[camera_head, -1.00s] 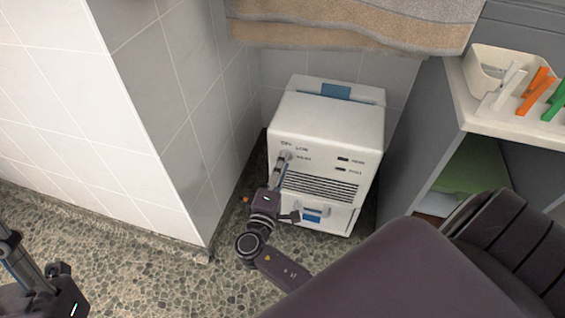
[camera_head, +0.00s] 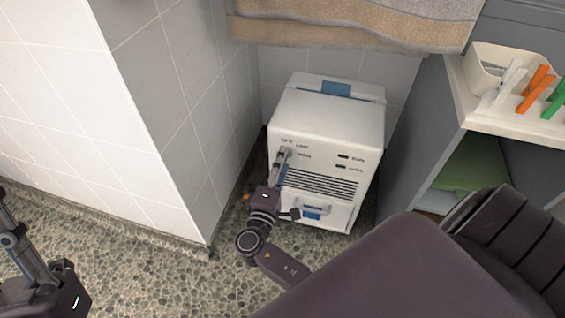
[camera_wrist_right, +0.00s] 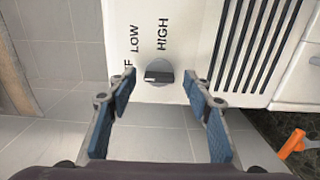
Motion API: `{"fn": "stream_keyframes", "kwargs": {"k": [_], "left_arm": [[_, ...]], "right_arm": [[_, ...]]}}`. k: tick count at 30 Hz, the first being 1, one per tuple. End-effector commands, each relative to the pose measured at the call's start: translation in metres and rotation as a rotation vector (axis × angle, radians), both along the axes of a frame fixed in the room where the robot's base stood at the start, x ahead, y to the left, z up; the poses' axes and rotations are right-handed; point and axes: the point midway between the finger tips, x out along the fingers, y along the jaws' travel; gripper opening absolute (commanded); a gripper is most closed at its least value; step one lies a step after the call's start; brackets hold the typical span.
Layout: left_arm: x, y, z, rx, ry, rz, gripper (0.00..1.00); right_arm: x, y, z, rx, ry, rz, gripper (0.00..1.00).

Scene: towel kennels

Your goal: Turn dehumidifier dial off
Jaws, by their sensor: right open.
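The white dehumidifier (camera_head: 325,115) stands on the floor in the corner. Its round grey dial (camera_wrist_right: 160,72) has a dark raised bar lying across the wrist picture. LOW and HIGH are printed above it there, and a partly hidden OFF label (camera_wrist_right: 128,70) is to its left. I cannot tell which label the bar marks. My right gripper (camera_wrist_right: 158,92) is open, with its blue-padded fingers to either side below the dial and no clear contact. In the head view, the right gripper (camera_head: 284,156) covers the dial area. My left gripper (camera_head: 8,228) is cut off at the left edge.
A tiled wall (camera_head: 155,110) stands close on the left of the dehumidifier, and a grey cabinet (camera_head: 415,145) on its right. A brown towel (camera_head: 350,22) hangs above. A basket (camera_head: 487,62) and coloured pegs stand on the shelf.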

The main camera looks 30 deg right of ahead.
Motion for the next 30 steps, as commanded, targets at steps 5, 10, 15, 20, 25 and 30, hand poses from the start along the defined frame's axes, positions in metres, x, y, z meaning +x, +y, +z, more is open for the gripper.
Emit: {"fn": "stream_keyframes", "kwargs": {"k": [5, 10, 15, 20, 25, 30], "left_arm": [[0.000, 0.000, 0.000, 0.000, 0.001, -0.001, 0.25], [0.000, 0.000, 0.000, 0.000, 0.001, -0.001, 0.25], [0.000, 0.000, 0.000, 0.000, 0.001, -0.001, 0.25], [0.000, 0.000, 0.000, 0.000, 0.000, 0.000, 0.25], [0.000, 0.000, 0.000, 0.000, 0.000, 0.000, 0.25], [0.000, 0.000, 0.000, 0.000, 0.000, 0.000, 0.25]], "right_arm": [[-0.009, 0.010, -0.001, 0.002, 0.001, 0.001, 0.46], [-0.030, 0.036, -0.001, 0.004, 0.002, 0.002, 0.46], [-0.054, 0.064, -0.001, 0.002, 0.003, 0.002, 0.46], [-0.070, 0.082, -0.001, 0.000, 0.003, 0.001, 0.46], [-0.077, 0.091, 0.000, 0.002, 0.001, 0.001, 0.46], [-0.078, 0.092, 0.000, 0.001, 0.001, 0.001, 0.46]]}}
